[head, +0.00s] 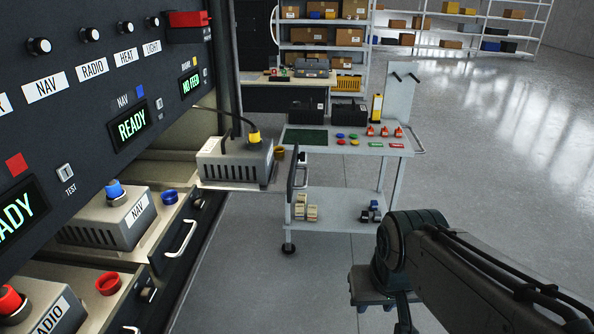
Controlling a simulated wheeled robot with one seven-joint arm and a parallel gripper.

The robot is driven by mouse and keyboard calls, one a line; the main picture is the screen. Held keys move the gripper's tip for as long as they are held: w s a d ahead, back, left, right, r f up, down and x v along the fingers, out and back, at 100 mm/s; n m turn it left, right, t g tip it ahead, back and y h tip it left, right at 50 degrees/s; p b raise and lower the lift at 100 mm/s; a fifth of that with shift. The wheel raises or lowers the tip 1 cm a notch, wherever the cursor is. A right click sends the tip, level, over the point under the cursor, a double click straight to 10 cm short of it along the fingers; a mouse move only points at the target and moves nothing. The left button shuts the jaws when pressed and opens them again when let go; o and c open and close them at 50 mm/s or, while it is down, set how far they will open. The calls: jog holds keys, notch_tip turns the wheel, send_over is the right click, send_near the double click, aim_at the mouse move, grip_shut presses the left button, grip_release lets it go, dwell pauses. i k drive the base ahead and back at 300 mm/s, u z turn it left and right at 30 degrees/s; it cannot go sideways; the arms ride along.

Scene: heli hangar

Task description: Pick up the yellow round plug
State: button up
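The yellow round plug (254,135) has a yellow lower ring and a dark top with a black cable running up and left to the panel. It sits upright on top of a grey vented box (235,161) on a pulled-out drawer. My gripper (385,294) is at the lower middle right, hanging down from my arm over the floor, well to the right of the plug and apart from it. Its fingers are cut off or hidden, so I cannot tell whether it is open. A yellow ring-shaped holder (279,153) stands on the drawer beside the box.
Blue (115,190) and red (10,300) plugs sit on boxes in lower drawers at left. The tall panel (80,90) rises above them. A cart (340,170) with small parts stands behind. The floor around my arm is clear.

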aim_at(254, 137)
jog(key=z, duration=0.9)
jog(key=i, duration=1.35)
jog(key=u, duration=0.8)
